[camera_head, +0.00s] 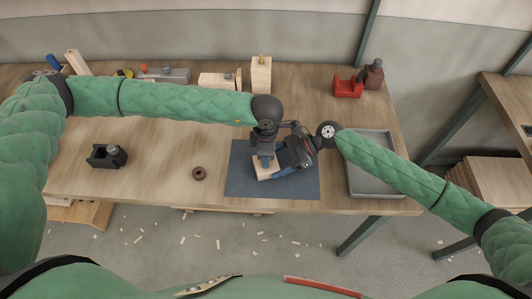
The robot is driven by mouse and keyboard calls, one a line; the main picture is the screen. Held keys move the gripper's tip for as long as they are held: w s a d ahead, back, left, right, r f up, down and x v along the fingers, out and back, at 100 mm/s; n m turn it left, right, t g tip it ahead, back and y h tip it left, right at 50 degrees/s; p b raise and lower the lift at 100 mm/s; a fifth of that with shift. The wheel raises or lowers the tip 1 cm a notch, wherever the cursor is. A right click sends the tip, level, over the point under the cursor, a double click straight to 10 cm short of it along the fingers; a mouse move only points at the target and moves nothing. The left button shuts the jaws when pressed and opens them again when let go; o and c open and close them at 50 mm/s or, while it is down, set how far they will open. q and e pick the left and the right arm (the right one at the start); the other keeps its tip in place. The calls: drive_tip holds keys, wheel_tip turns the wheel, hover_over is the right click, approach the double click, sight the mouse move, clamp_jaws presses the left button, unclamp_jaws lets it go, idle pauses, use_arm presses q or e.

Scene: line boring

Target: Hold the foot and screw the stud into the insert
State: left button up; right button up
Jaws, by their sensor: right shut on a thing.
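A pale wooden piece, which looks like the foot (262,174), rests on the dark blue-grey mat (235,186) at the table's front middle. My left gripper (266,163) points down over it from above; its fingertips are small here, and I cannot tell whether they are open. My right gripper (279,173) comes in low from the right, tilted, with its blue fingertips at the foot's right side, shut on it. The stud and the insert are hidden by the grippers or too small to make out.
A grey tray (359,187) lies right of the mat. A brown ring (199,173) and a black holder (103,158) stand to the left. Wooden blocks (261,75) and a red bin (347,88) stand at the back. The table between the ring and the black holder is clear.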

use_arm(q)
drive_tip(key=shift+r, duration=3.05)
drive_tip(key=n, duration=0.4)
drive_tip(key=shift+s+d+r+n, duration=0.15)
drive_tip(key=shift+d+r+n, duration=0.05)
drive_tip(key=shift+r+n, duration=0.2)
drive_tip(key=n, duration=0.3)
drive_tip(key=r+n, duration=0.1)
drive_tip(key=n, duration=0.2)
drive_tip(key=shift+f+n, duration=0.1)
drive_tip(key=shift+n, duration=0.2)
drive_tip(key=shift+f, duration=3.35)
